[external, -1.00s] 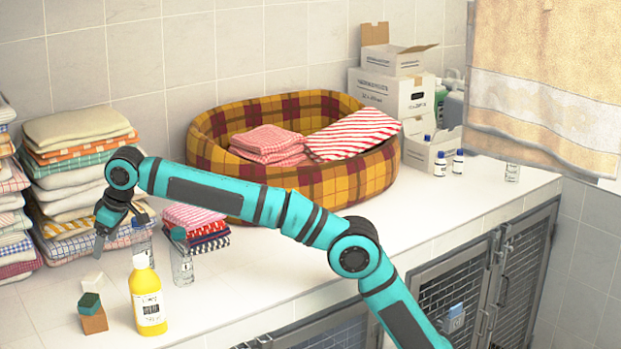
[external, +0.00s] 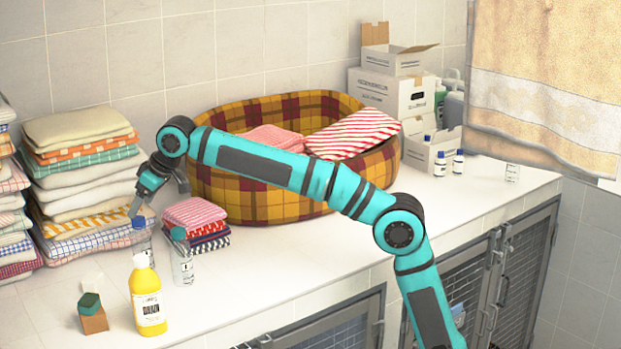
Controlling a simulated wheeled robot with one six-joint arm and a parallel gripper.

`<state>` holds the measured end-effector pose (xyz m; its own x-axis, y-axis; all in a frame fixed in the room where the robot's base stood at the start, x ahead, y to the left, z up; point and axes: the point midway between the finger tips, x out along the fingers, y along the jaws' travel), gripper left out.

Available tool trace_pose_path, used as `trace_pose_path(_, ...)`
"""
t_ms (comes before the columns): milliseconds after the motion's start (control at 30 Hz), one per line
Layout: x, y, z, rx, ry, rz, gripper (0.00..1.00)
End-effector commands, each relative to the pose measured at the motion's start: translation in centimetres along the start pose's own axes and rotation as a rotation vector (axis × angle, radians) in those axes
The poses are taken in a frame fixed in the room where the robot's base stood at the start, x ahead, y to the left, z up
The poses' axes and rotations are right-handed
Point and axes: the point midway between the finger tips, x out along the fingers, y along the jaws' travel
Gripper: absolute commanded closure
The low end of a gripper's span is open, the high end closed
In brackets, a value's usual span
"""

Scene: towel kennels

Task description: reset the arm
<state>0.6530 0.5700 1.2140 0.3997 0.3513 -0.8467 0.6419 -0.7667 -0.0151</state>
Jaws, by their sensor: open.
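My gripper (external: 134,212) hangs at the end of the teal arm, above the left part of the white counter. It is open with nothing held between the fingers. Its tip overlaps a blue-capped clear bottle (external: 141,240) in the picture; I cannot tell whether they touch. The stacked towels (external: 85,165) stand behind it to the left.
A yellow bottle (external: 148,300) and small blocks (external: 92,317) stand at the front left. A clear bottle (external: 181,262) is beside a folded towel stack (external: 198,225). A plaid pet bed (external: 250,190) stands behind my arm. The counter's right front (external: 460,215) is clear.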

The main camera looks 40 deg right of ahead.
Motion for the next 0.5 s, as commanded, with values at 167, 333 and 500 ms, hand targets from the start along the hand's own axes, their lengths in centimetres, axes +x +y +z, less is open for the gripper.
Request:
trace_pose_path(167, -4.2, 6.0, 2.6, 0.055, 0.089, 0.033, 0.24)
trace_pose_path(333, -7.7, 10.8, 5.7, 0.101, 0.173, 0.067, 0.24)
trace_pose_path(500, -11.0, 15.1, 9.4, 0.143, 0.258, 0.107, 0.24)
